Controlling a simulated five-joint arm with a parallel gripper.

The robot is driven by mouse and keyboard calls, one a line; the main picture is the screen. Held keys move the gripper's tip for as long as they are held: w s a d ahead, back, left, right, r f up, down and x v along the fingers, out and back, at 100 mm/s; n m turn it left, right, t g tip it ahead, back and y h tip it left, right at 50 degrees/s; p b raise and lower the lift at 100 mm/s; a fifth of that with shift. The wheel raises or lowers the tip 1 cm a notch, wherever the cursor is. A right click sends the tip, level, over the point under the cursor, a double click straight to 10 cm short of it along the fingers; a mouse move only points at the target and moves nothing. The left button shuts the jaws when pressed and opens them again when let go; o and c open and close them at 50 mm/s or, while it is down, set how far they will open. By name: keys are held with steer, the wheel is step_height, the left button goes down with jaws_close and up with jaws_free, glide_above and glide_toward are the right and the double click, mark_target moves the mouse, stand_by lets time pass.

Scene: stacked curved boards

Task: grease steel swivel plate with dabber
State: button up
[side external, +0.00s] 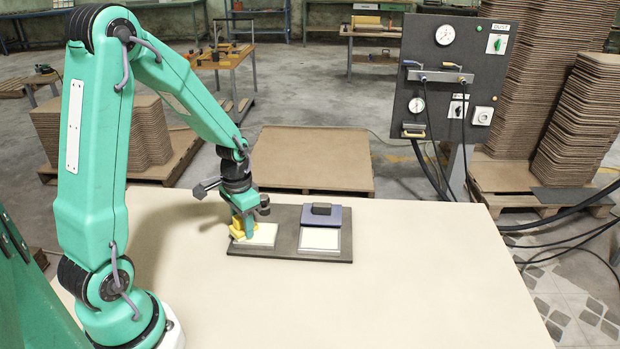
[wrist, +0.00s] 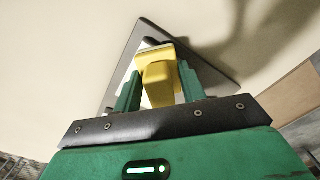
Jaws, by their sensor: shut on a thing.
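The yellow dabber (side external: 237,229) is between the jaws of my gripper (side external: 246,222), which is shut on it. In the wrist view, the dabber (wrist: 158,82) shows between the two green fingers. The dabber is low over a pale flat plate (side external: 264,236) on the left half of a dark base board (side external: 290,256). I cannot tell whether it touches the plate. On the right half lies a white pad (side external: 320,240) in a light frame. A blue lid (side external: 327,216) with a black grip stands behind it. I cannot tell for sure which piece is the steel swivel plate.
A small dark round piece (side external: 264,204) stands at the back of the board, near my gripper. The pale table (side external: 420,290) is clear to the right and front. A gauge panel (side external: 447,80), cables and stacked brown boards (side external: 575,130) stand beyond it.

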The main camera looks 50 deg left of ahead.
steer(key=shift+s+a, duration=0.75)
steer(key=shift+a, duration=0.05)
steer(key=shift+w+a, duration=0.2)
steer(key=shift+w, duration=0.15)
steer(key=shift+w+d, duration=3.55)
steer(key=shift+d, duration=0.05)
steer(key=shift+s+a, duration=3.55)
steer(key=shift+r, duration=4.1)
